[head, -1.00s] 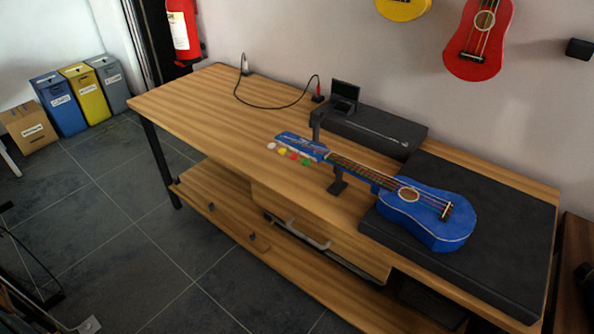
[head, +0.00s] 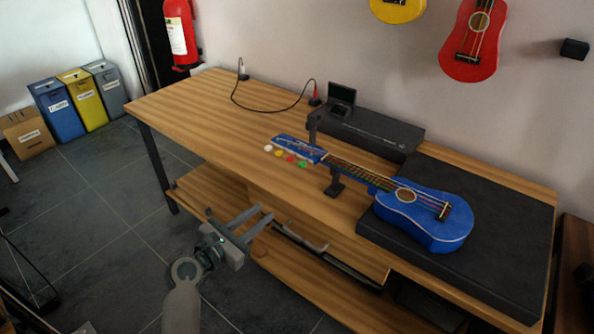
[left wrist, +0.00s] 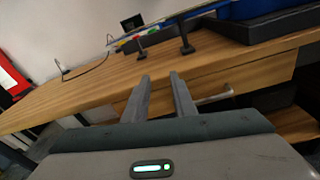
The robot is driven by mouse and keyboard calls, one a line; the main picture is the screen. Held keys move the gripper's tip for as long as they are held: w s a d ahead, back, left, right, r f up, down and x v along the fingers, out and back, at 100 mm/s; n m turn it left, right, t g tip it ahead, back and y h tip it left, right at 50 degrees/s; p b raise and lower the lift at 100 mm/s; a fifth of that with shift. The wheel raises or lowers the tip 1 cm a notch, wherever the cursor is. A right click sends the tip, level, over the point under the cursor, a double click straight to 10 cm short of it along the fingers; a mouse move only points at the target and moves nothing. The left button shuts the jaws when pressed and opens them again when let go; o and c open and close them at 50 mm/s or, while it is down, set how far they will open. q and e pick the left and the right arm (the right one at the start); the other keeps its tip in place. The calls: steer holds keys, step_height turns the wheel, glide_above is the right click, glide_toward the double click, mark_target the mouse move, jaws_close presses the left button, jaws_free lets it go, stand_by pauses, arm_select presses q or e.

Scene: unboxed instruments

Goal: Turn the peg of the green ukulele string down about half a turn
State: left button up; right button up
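The blue ukulele (head: 425,215) lies on a black mat with its neck resting on a small black stand (head: 335,184). Its headstock (head: 296,145) points left. Along the headstock's near edge are white, yellow, red and green pegs; the green peg (head: 302,164) is nearest the neck. In the left wrist view the pegs (left wrist: 140,35) are small, beyond the fingers. My left gripper (head: 258,220) is open and empty, in front of the bench's near edge, below and left of the pegs. Its two fingers also show apart in the left wrist view (left wrist: 160,92). My right gripper is not in view.
The wooden bench (head: 190,105) has clear room at its left. A black case (head: 370,130) with a small screen device (head: 341,98) stands behind the headstock, with a cable (head: 275,108) nearby. A drawer handle (head: 305,236) sticks out at the front. The black mat (head: 500,240) is at right.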

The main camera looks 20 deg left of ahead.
mark_target(300, 166)
arm_select(q)
steer(key=shift+n+t+h, duration=0.5)
steer(key=shift+n, duration=0.4)
steer(key=r, duration=0.5)
steer(key=shift+s+a+r, duration=0.2)
steer(key=shift+s+a, duration=0.05)
steer(key=shift+s, duration=0.15)
steer(key=shift+w, duration=0.1)
steer(key=x, duration=1.7)
steer(key=shift+w+f+p, duration=0.1)
steer(key=shift+p, duration=0.25)
jaws_close()
